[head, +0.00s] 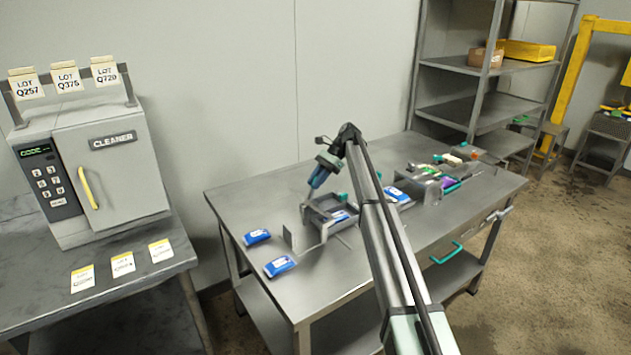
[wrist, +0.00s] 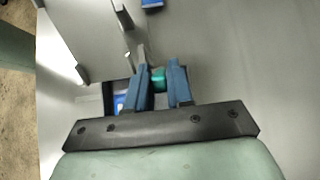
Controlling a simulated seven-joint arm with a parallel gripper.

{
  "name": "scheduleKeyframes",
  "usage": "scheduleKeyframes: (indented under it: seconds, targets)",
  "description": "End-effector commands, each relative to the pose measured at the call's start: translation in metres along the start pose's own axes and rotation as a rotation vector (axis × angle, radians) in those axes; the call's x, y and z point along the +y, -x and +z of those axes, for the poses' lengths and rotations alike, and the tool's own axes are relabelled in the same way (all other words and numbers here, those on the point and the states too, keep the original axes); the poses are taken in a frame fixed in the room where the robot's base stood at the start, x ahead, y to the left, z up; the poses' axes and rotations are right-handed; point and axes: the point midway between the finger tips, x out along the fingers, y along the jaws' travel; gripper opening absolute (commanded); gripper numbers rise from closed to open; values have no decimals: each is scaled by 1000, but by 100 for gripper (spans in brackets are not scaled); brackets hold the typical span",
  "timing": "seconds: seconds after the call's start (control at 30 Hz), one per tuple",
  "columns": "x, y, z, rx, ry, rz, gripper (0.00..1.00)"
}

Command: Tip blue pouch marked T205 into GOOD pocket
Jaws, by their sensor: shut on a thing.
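A blue pouch (head: 341,215) lies in a grey metal tray (head: 322,232) on the steel table. Part of it shows in the wrist view (wrist: 120,102), left of my fingers. My gripper (head: 308,196) is at the tray's far left end; in the wrist view its blue fingers (wrist: 160,82) are shut on a small teal piece (wrist: 158,76), apparently a handle. Two more blue pouches (head: 257,237) (head: 279,266) lie on the table at left, another (head: 397,195) right of my arm. No pouch marking is readable, so I cannot tell which is T205. No GOOD label is readable.
An upright grey plate (head: 289,236) stands left of the tray. A bin with coloured items (head: 440,183) is at the table's right. The cleaner cabinet (head: 112,170) stands on another bench at left. The table's left rear is clear.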

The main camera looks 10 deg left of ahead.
Motion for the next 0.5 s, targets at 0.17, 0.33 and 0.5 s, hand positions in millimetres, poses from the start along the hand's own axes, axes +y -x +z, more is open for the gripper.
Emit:
scheduleKeyframes:
  seconds: [0.17, 0.33, 0.5]
  targets:
    - [0, 1, -1, -9, 0, 0, 0]
    - [0, 1, -1, -9, 0, 0, 0]
    - [0, 1, -2, -8, -1, -1, 23]
